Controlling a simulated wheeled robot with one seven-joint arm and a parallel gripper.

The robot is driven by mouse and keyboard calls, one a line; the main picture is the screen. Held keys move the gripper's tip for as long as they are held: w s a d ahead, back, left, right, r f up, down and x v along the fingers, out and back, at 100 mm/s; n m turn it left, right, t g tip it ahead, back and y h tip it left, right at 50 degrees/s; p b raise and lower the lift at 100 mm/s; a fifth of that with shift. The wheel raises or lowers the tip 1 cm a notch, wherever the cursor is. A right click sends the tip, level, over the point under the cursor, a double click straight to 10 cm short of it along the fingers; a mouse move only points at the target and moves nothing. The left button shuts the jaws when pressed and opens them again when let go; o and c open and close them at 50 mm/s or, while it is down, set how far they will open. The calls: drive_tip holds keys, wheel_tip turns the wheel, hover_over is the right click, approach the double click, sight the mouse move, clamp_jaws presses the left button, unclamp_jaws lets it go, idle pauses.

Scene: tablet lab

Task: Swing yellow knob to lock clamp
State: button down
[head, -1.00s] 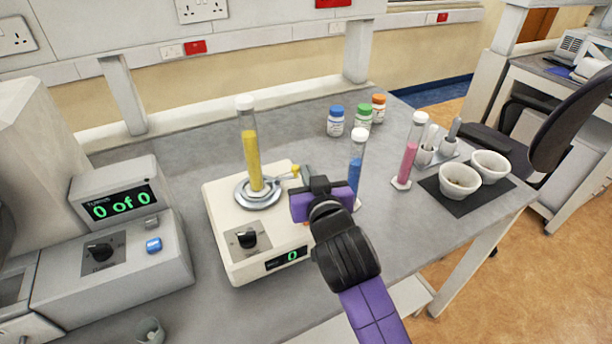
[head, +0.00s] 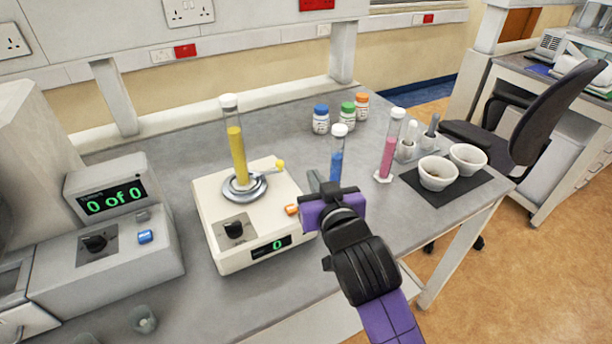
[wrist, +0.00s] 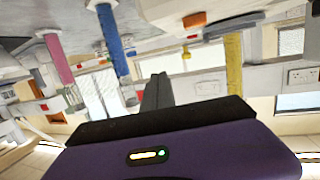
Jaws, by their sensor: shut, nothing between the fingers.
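The yellow knob (head: 280,164) sticks out at the back right of the round metal clamp (head: 245,187) on the cream machine (head: 212,215). A tall white-capped tube of yellow powder (head: 237,155) stands in the clamp, leaning slightly. My gripper (head: 313,178) is shut and empty, to the right of the machine and in front of the blue tube (head: 337,158). It is apart from the knob. In the wrist view my shut fingers (wrist: 157,92) point away, with the yellow tube (wrist: 234,65) to their right and an orange part (wrist: 195,20) above right.
An orange button (head: 291,209) and a display reading 0 are on the machine. A pink tube (head: 389,150) stands right of the blue one. Capped bottles (head: 321,119) stand behind. Two white bowls (head: 438,177) sit on a dark mat. A grey device (head: 110,240) is at left.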

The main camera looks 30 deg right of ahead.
drive_tip(key=s+d+r, duration=0.1)
drive_tip(key=s, duration=0.5)
drive_tip(key=shift+b, duration=0.3)
drive_tip(key=shift+d+r, duration=0.1)
